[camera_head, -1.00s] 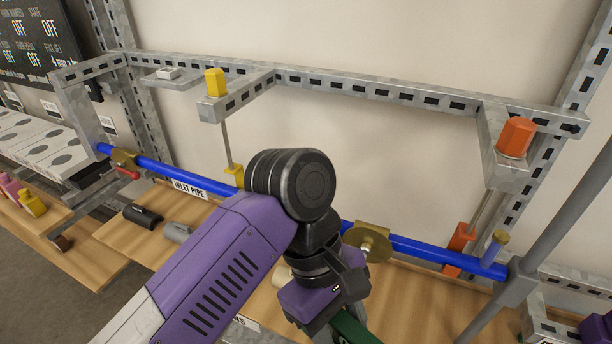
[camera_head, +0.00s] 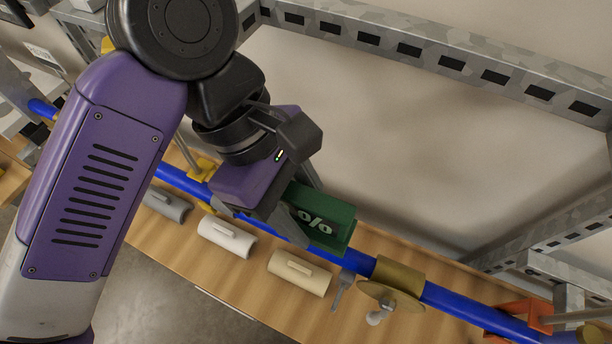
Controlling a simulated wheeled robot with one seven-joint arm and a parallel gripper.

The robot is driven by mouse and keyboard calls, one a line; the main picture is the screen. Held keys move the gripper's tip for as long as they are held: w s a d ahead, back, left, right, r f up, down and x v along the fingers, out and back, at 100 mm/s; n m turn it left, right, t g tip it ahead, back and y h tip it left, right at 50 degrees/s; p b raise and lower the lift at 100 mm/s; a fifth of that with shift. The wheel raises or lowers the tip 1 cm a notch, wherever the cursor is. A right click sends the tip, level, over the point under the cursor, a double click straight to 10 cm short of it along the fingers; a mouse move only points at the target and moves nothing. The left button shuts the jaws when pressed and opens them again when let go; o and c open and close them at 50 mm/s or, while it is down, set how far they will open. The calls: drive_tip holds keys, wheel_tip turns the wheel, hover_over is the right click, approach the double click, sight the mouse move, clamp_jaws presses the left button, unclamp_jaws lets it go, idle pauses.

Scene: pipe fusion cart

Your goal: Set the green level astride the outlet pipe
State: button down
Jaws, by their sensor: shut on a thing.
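My gripper (camera_head: 264,222) is shut on the green level (camera_head: 328,216), a green block with a white "%" mark on its face. The level's left part is hidden by the gripper. In the picture it overlaps the blue pipe (camera_head: 455,303) from above and behind; I cannot tell whether it touches the pipe. The pipe runs from upper left to lower right, partly hidden by my arm and gripper. A brass fitting with a round disc (camera_head: 397,280) sits on it right of the level. No outlet label is readable.
A wooden shelf (camera_head: 262,285) below the pipe holds a grey shell (camera_head: 166,204), a white shell (camera_head: 227,237), a cream shell (camera_head: 300,272) and a small grey tool (camera_head: 343,290). Yellow (camera_head: 200,170) and orange (camera_head: 520,316) clamps flank the pipe. A slotted metal rail (camera_head: 440,66) crosses above.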

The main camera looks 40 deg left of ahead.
drive_tip(key=shift+f, duration=1.9)
wheel_tip(320, 180, down, 2)
drive_tip(key=b, duration=0.3)
drive_tip(key=shift+f, duration=0.1)
drive_tip(key=c, duration=0.7)
unclamp_jaws()
wheel_tip(320, 180, up, 20)
drive_tip(key=shift+r+b, duration=0.1)
drive_tip(key=shift+b, duration=1.1)
